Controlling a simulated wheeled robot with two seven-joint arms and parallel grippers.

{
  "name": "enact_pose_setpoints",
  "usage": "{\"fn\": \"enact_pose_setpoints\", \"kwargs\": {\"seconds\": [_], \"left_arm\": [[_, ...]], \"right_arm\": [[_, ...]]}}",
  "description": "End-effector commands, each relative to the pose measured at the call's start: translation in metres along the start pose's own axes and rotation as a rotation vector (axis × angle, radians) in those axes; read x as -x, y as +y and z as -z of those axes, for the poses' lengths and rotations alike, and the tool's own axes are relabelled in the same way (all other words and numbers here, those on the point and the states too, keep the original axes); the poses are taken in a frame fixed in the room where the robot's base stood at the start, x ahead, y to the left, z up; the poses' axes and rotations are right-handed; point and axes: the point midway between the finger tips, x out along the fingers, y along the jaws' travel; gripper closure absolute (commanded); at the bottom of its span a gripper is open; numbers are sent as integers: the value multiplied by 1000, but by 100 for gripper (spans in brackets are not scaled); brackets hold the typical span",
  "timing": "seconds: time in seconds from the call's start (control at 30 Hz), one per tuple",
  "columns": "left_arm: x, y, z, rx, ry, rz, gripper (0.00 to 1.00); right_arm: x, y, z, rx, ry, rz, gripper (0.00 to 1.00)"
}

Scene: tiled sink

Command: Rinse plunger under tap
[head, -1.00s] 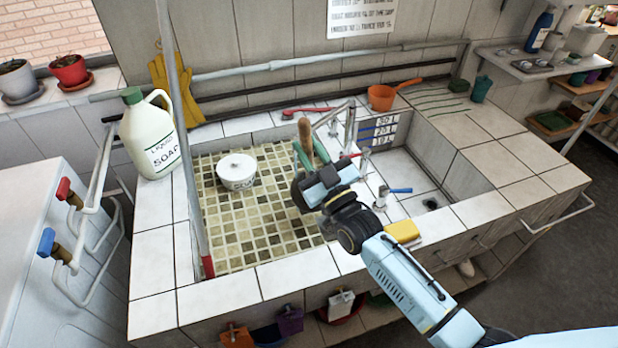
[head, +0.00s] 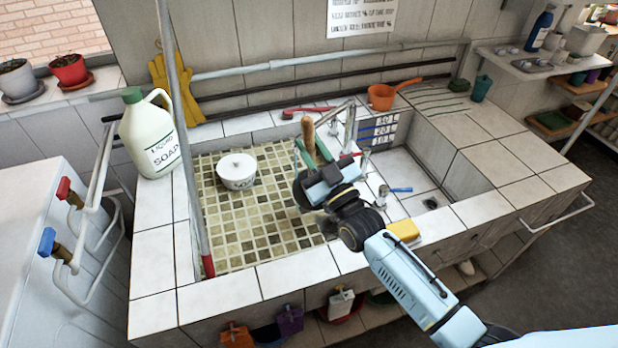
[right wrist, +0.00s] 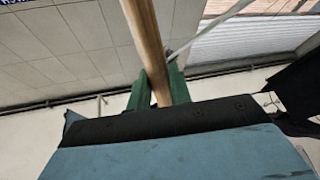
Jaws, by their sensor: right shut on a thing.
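The plunger's wooden handle (head: 308,132) stands up from my right gripper (head: 313,150), near the tap (head: 349,130) at the back of the sink. The gripper's green fingers are shut on the handle. In the right wrist view, the handle (right wrist: 144,40) rises between the green fingers (right wrist: 159,93) and leans a little. The plunger's cup is hidden behind my gripper and wrist in the head view. I cannot see any running water. My left gripper is not in view.
A white pot (head: 237,171) sits on the tiled basin floor (head: 250,225). A soap jug (head: 150,135) stands on the left rim. A yellow sponge (head: 404,230) lies beside my right arm. An orange saucepan (head: 382,97) is at the back. A pole (head: 183,130) crosses the left side.

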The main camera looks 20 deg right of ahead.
Motion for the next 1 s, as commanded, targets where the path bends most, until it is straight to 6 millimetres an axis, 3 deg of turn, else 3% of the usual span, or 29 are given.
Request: {"fn": "enact_pose_setpoints", "kwargs": {"seconds": [1.0], "left_arm": [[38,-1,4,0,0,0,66]], "right_arm": [[69,16,30,1,2,-1,100]]}}
